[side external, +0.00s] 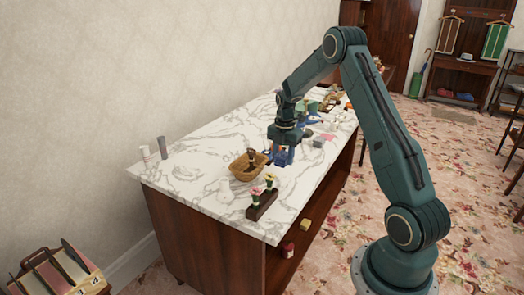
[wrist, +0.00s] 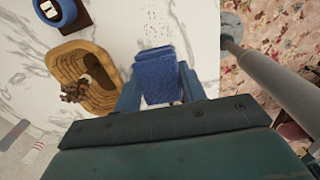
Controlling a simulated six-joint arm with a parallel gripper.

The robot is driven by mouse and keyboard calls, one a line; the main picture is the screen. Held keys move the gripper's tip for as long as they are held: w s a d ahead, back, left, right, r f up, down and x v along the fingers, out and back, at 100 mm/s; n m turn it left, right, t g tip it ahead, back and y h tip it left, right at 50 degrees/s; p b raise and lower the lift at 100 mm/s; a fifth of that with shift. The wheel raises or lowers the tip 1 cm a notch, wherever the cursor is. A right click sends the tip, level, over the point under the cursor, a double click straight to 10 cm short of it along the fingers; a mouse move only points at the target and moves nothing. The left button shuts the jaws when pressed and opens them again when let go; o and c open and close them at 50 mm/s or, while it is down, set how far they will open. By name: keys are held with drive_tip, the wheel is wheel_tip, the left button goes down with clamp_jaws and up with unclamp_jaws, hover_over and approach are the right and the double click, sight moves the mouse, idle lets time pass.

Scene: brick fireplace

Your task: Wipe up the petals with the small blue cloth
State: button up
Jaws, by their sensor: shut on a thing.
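The small blue cloth (wrist: 155,72) is pinched between the fingers of my gripper (wrist: 160,88), which is shut on it. In the side view the cloth (side external: 284,157) hangs below my gripper (side external: 284,148), close over the marble tabletop. The petals (wrist: 155,24) show in the wrist view as faint, pale specks on the marble just beyond the cloth. I cannot pick them out in the side view. Whether the cloth touches the marble is hard to tell.
A wicker basket (side external: 241,171) with a brown thing in it stands just left of my gripper. A flower holder (side external: 262,207) is near the front edge. Two cylinders (side external: 162,148) stand at the left end. Several small items crowd the far end.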

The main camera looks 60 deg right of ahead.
drive_tip(key=shift+s+a+f, duration=0.1)
drive_tip(key=shift+a+f, duration=0.15)
drive_tip(key=shift+a, duration=0.15)
